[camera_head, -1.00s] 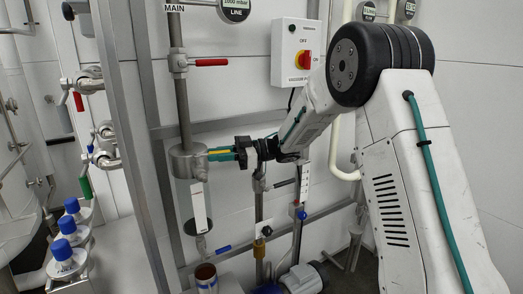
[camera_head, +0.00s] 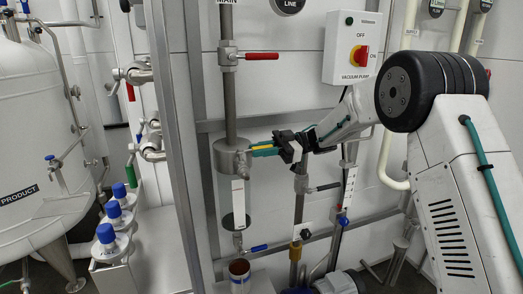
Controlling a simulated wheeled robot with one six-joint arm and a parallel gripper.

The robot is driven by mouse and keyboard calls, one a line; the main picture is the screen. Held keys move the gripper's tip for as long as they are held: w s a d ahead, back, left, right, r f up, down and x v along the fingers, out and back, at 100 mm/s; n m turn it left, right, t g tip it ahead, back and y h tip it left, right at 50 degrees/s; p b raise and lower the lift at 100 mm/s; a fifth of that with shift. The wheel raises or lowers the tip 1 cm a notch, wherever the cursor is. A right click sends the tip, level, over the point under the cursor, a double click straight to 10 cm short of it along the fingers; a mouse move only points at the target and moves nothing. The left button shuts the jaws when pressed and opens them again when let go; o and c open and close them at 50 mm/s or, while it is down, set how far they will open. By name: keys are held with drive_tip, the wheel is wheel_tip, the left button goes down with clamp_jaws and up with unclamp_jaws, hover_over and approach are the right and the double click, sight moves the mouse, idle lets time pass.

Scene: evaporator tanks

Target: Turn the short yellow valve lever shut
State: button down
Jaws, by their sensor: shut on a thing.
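The short yellow valve lever (camera_head: 260,147) sticks out to the right from a grey metal cylinder (camera_head: 231,158) on the vertical pipe. My gripper (camera_head: 265,148) reaches in from the right, its green fingers shut on the yellow lever. The lever lies roughly level, pointing right. The fingers cover part of it, so only a strip of yellow shows between them.
A red lever (camera_head: 262,57) sits on the pipe above, and a blue lever (camera_head: 257,248) below. A vacuum pump switch box (camera_head: 351,48) hangs at upper right. A metal frame post (camera_head: 176,150) stands left of the pipe. Blue-capped bottles (camera_head: 107,235) stand at lower left.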

drive_tip(key=shift+a+r, duration=0.1)
drive_tip(key=c, duration=1.3)
unclamp_jaws()
drive_tip(key=shift+c, duration=0.2)
drive_tip(key=v, duration=0.8)
